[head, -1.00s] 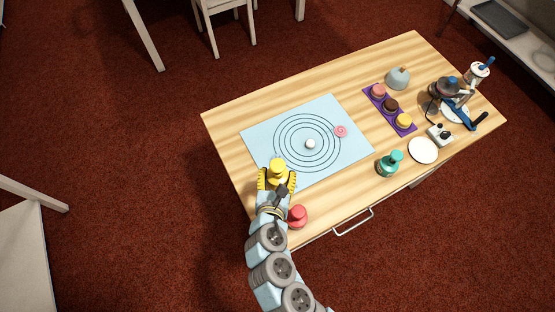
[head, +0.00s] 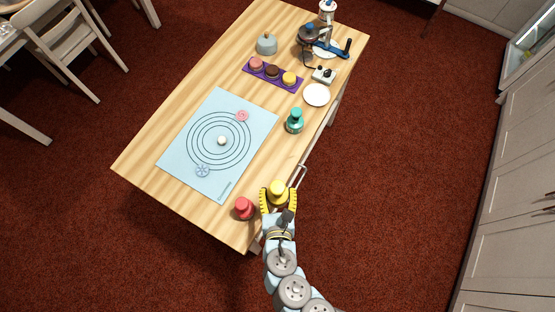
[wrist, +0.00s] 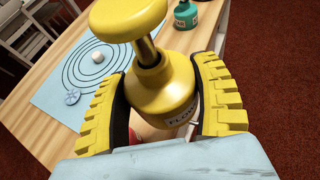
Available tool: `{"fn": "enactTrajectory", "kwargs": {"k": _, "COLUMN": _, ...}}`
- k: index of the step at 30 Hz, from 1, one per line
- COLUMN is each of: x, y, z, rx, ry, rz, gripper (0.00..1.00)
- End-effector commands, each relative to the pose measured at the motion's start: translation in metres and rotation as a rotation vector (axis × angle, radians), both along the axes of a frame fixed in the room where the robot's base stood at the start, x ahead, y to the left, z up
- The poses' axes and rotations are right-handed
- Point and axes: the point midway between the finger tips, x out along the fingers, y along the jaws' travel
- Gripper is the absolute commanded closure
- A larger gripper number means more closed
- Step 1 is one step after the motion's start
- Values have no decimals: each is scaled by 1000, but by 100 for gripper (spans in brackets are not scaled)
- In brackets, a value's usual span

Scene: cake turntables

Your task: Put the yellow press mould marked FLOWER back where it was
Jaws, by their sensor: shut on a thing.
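My gripper (head: 278,200) is shut on the yellow press mould (head: 277,187), around its body. In the head view they are at the table's near edge, between the red mould (head: 244,207) and the teal mould (head: 295,120). In the wrist view the yellow mould (wrist: 165,90) stands between the fingers, its label partly hidden but starting "FLO".
A purple tray (head: 262,75) of cakes, a white plate (head: 316,95), a grey dome (head: 266,43) and a hand-cranked device (head: 328,47) stand at the far end. Bare wood lies along the near edge between the red and teal moulds.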

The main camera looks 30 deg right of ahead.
Motion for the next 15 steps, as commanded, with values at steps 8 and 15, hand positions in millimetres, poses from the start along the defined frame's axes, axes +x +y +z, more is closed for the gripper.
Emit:
{"fn": "enactTrajectory", "kwargs": {"k": 8, "x": 8, "y": -11, "z": -11, "rx": 0, "ry": -5, "rz": -24, "gripper": 75}}
{"fn": "enactTrajectory", "kwargs": {"k": 15, "x": 40, "y": -20, "z": -27, "rx": -2, "ry": -5, "rz": -22, "gripper": 75}}
